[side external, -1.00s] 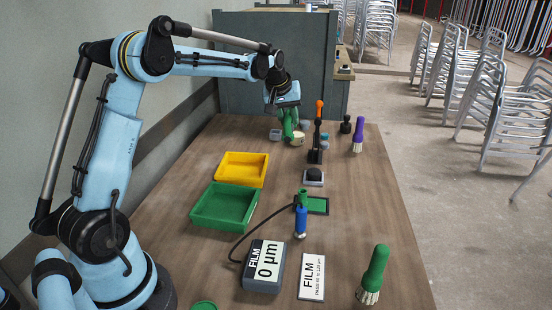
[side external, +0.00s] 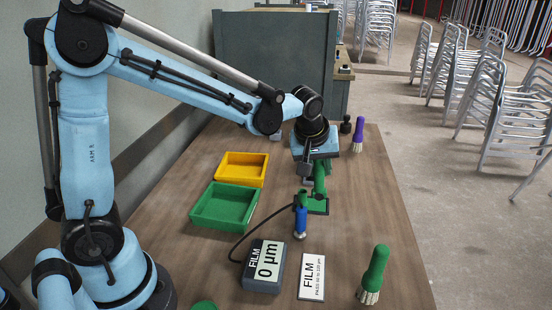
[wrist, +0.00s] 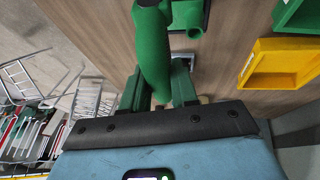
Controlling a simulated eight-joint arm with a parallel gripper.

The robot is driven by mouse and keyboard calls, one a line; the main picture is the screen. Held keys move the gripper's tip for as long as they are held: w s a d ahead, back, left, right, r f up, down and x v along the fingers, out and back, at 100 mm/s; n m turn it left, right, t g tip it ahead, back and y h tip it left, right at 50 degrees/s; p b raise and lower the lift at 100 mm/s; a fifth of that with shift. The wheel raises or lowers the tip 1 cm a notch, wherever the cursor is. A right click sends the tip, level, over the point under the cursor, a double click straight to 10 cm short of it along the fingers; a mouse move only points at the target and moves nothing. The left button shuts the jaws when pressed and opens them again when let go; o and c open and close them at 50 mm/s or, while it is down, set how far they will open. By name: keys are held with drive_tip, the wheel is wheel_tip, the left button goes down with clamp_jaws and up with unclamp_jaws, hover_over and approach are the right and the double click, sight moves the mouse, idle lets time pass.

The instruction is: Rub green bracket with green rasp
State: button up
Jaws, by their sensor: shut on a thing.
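The green rasp (wrist: 153,55) is held upright in my gripper (wrist: 158,92); its rounded handle fills the middle of the wrist view. In the side view my gripper (side external: 318,165) is over the table's middle, with the rasp (side external: 320,182) hanging just above or at the green bracket (side external: 318,206). I cannot tell whether they touch. The bracket, a flat green piece with a raised part, lies behind the blue probe; it also shows in the wrist view (wrist: 190,14), partly hidden by the rasp.
The blue probe (side external: 300,222) is cabled to a grey film gauge (side external: 264,266) reading 0 µm. A green tray (side external: 224,206) and yellow tray (side external: 242,167) stand left. A purple brush (side external: 359,133) stands at the back.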

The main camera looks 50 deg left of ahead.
sight(316, 181)
drive_tip(key=shift+f, duration=3)
drive_tip(key=shift+w+a+f, duration=0.3)
drive_tip(key=shift+f, duration=0.1)
clamp_jaws()
drive_tip(key=shift+w+a+f, duration=0.4)
drive_tip(key=shift+w+a, duration=0.15)
drive_tip(key=shift+w, duration=0.05)
drive_tip(key=shift+w+a+r, duration=0.2)
drive_tip(key=shift+w+a, duration=0.3)
drive_tip(key=shift+a, duration=0.05)
drive_tip(key=shift+d, duration=0.15)
drive_tip(key=shift+s+d+f, duration=0.1)
drive_tip(key=shift+s+d, duration=1.2)
drive_tip(key=shift+s, duration=0.15)
drive_tip(key=shift+w+a+r, duration=0.1)
drive_tip(key=shift+r, duration=3.95)
